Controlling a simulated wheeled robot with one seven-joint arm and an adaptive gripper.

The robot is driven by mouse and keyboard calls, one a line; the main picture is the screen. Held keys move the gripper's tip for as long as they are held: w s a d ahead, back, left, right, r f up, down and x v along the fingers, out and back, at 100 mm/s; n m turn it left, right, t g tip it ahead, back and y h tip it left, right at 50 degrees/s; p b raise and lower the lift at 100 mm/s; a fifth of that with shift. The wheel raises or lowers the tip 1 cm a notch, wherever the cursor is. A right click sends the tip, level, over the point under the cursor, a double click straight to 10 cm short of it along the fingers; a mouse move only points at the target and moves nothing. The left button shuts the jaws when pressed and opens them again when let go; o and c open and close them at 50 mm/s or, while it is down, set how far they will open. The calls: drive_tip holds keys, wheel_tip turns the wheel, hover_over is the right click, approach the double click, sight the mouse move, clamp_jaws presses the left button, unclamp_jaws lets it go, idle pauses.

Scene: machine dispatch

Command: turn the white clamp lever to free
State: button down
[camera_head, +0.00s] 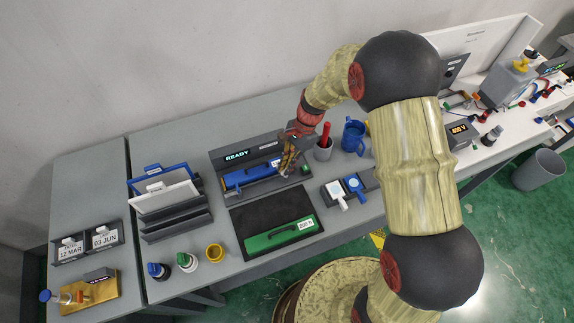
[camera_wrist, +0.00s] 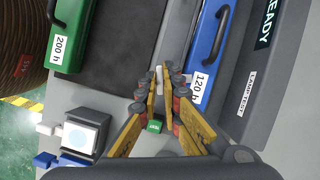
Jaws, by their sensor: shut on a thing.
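My gripper (camera_head: 288,160) is at the right end of the dock that holds a blue module. In the wrist view its yellow fingers (camera_wrist: 165,83) are closed around a narrow white piece, which looks like the white clamp lever (camera_wrist: 159,76). Most of the lever is hidden between the fingers, so I cannot tell its angle. The blue module (camera_wrist: 206,50), labelled 120 h, lies beside the fingers; it also shows in the head view (camera_head: 240,178). The dock's display (camera_head: 237,155) reads READY.
A green module (camera_head: 280,235) lies on the dark mat in front of the dock. A grey cup (camera_head: 323,151) with a red handle and a blue mug (camera_head: 353,136) stand close right of my gripper. White and blue paddles (camera_head: 337,195) sit nearby.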

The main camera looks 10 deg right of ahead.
drive_tip(key=n, duration=0.2)
drive_tip(key=n+g+h, duration=0.1)
drive_tip(key=shift+w+a+n+p, duration=0.15)
drive_tip(key=shift+n+p, duration=0.2)
drive_tip(key=shift+n, duration=0.05)
drive_tip(key=n+h, duration=0.1)
drive_tip(key=n, duration=0.2)
drive_tip(key=shift+n+g, duration=0.3)
drive_tip(key=n+h, duration=0.1)
drive_tip(key=n, duration=0.2)
drive_tip(key=shift+a+n+h+p, duration=0.15)
drive_tip(key=shift+n+h+p, duration=0.15)
drive_tip(key=shift+h, duration=0.1)
drive_tip(key=shift+a+n+h, duration=0.1)
drive_tip(key=shift+n+h, duration=0.5)
drive_tip(key=shift+n, duration=1)
drive_tip(key=c, duration=2)
unclamp_jaws()
drive_tip(key=shift+c, duration=0.2)
drive_tip(key=shift+o, duration=0.3)
